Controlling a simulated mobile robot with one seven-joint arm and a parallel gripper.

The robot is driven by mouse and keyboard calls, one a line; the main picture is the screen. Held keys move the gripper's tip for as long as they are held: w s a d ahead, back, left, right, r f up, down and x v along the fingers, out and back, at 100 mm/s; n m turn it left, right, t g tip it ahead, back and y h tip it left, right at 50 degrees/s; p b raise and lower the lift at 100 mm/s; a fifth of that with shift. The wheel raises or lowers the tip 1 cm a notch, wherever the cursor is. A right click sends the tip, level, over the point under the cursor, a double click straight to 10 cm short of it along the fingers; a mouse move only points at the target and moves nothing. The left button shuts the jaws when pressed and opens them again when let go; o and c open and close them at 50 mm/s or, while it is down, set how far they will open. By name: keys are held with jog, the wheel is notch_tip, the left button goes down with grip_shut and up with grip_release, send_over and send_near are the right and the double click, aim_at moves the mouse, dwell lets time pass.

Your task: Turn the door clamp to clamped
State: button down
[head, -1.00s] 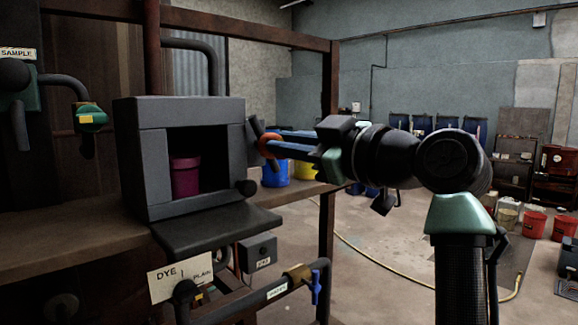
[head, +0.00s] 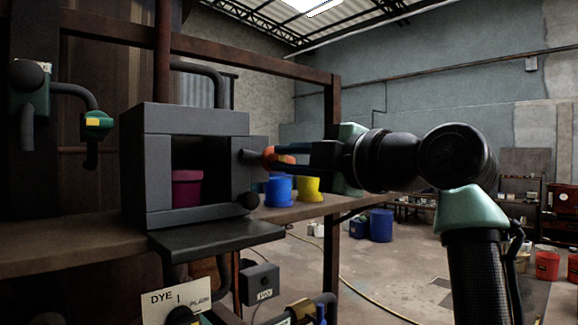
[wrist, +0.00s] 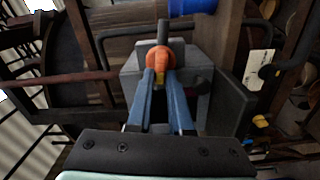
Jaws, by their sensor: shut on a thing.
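A dark grey box (head: 190,121) stands on the brown shelf, with its front open and a magenta cup (head: 186,188) inside. On the box's right side is the door clamp, a dark lever (head: 249,157) with an orange grip (head: 269,158). My gripper (head: 276,156) comes in from the right and is shut on the orange grip. In the wrist view the blue fingers (wrist: 162,78) close on both sides of the orange grip (wrist: 160,58). A dark lever end shows beyond it.
Blue (head: 278,191) and yellow (head: 309,189) containers stand on the shelf just right of the box. A rusty post (head: 332,130) rises behind my gripper.

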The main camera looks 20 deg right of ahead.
jog(key=shift+f+n, duration=0.1)
jog(key=shift+n, duration=1)
jog(key=shift+b, duration=0.3)
jog(key=c, duration=0.8)
grip_release()
jog(key=shift+a, duration=0.1)
